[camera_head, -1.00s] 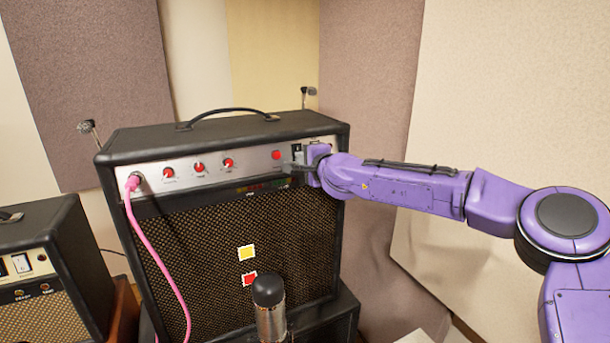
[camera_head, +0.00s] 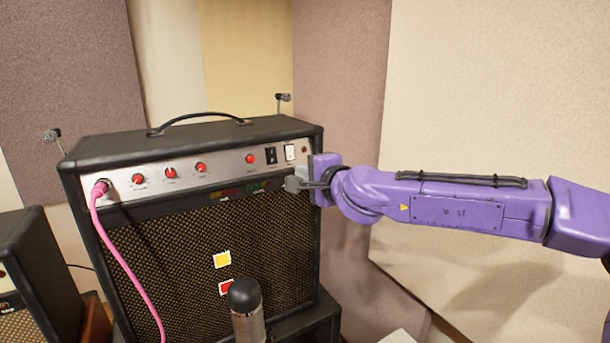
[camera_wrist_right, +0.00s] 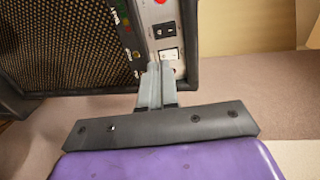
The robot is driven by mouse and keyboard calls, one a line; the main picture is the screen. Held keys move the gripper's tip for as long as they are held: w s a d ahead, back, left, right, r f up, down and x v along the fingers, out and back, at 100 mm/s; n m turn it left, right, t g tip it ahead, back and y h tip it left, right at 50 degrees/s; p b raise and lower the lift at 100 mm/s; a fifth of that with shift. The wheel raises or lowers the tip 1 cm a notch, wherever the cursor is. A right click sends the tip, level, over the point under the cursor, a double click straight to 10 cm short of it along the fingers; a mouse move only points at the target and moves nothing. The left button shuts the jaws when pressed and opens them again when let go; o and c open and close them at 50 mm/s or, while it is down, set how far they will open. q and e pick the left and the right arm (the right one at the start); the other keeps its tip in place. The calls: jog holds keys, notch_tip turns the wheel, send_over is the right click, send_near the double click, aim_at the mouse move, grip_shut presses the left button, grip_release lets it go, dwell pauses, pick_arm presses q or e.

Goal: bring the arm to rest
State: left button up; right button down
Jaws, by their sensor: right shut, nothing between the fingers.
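My right gripper (camera_head: 292,184) is shut and empty, in front of the right end of the amplifier (camera_head: 200,133), just below its control panel. My purple right arm (camera_head: 450,205) reaches in from the right. In the right wrist view the closed grey fingers (camera_wrist_right: 157,85) point at the panel near a white switch (camera_wrist_right: 168,54) and a black switch (camera_wrist_right: 163,31). I cannot tell whether the fingertips touch the panel. My left gripper is not in view.
A pink cable (camera_head: 118,255) is plugged into the amplifier's left end. A microphone (camera_head: 246,300) stands in front of the grille. A second amplifier (camera_head: 35,265) is at the left. Wall panels (camera_head: 470,110) stand behind my arm.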

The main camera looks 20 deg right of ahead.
jog(key=s+f+n+g+h, duration=0.15)
jog(key=s+f, duration=0.25)
jog(key=f, duration=0.9)
jog(key=s+d+f+n+g+h, duration=0.1)
jog(key=s+f+g+h, duration=0.2)
jog(key=f, duration=0.9)
jog(key=s+f+n+g, duration=0.15)
jog(key=s+f, duration=0.45)
jog(key=f, duration=0.7)
jog(key=s+d+f+n+g, duration=0.1)
jog(key=s+d+f+g, duration=0.1)
jog(key=s+f, duration=0.4)
jog(key=s+d+f+n+g+h, duration=0.1)
jog(key=s+f, duration=0.4)
jog(key=s, duration=0.8)
jog(key=s+d+f+n+g, duration=0.3)
jog(key=s+f, duration=0.3)
jog(key=s, duration=0.3)
jog(key=shift+s+f+g, duration=0.35)
jog(key=shift+s+g, duration=0.05)
jog(key=shift+g, duration=0.1)
